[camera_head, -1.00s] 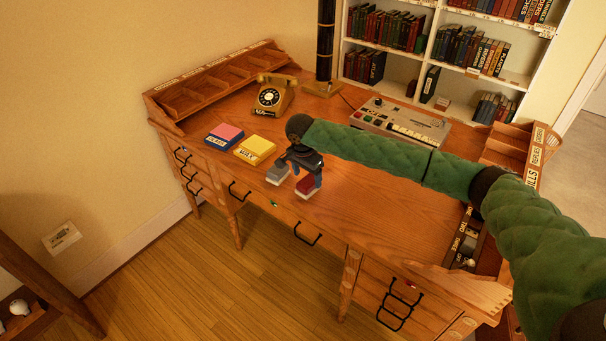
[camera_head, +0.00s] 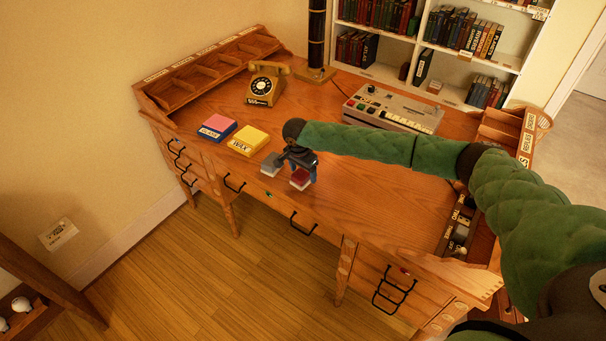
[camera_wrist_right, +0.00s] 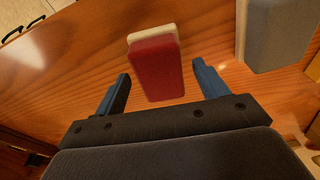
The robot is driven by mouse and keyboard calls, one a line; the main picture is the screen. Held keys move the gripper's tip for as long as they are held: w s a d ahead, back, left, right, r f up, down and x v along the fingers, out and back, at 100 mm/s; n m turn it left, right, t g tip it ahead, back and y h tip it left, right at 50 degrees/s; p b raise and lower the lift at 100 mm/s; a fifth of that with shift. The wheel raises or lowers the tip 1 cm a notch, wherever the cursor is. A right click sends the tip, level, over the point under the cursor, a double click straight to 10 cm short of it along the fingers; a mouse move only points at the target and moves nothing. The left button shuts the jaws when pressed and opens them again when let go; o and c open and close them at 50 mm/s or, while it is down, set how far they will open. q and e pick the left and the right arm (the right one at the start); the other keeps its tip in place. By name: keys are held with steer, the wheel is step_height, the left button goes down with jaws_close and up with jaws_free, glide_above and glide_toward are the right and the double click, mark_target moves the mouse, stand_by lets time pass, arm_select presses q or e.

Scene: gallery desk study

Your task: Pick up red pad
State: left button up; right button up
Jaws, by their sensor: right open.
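The red pad (camera_head: 301,177) lies on the desk near its front edge, with a dark red top and a pale base. In the right wrist view the red pad (camera_wrist_right: 156,68) sits ahead of and between the two blue fingers. My right gripper (camera_head: 299,165) is open and empty, just above and beside the pad; its fingers in the wrist view (camera_wrist_right: 160,84) stand apart on either side, and I see no contact. The gripper partly hides the pad in the head view. My left gripper is not in view.
A grey pad (camera_head: 272,163) lies close to the left of the red pad. Further left are a yellow pad (camera_head: 249,139) and a pink-topped blue pad (camera_head: 216,127). A telephone (camera_head: 265,84) and a keyed console (camera_head: 394,107) stand behind. The desk's right middle is clear.

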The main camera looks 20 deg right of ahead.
mark_target(304, 171)
steer(key=shift+w+f, duration=0.1)
steer(key=shift+f, duration=0.3)
steer(key=c, duration=1)
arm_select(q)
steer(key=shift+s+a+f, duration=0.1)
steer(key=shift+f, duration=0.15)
arm_select(e)
steer(key=shift+o, duration=0.2)
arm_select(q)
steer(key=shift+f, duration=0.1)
arm_select(e)
steer(key=shift+r, duration=0.1)
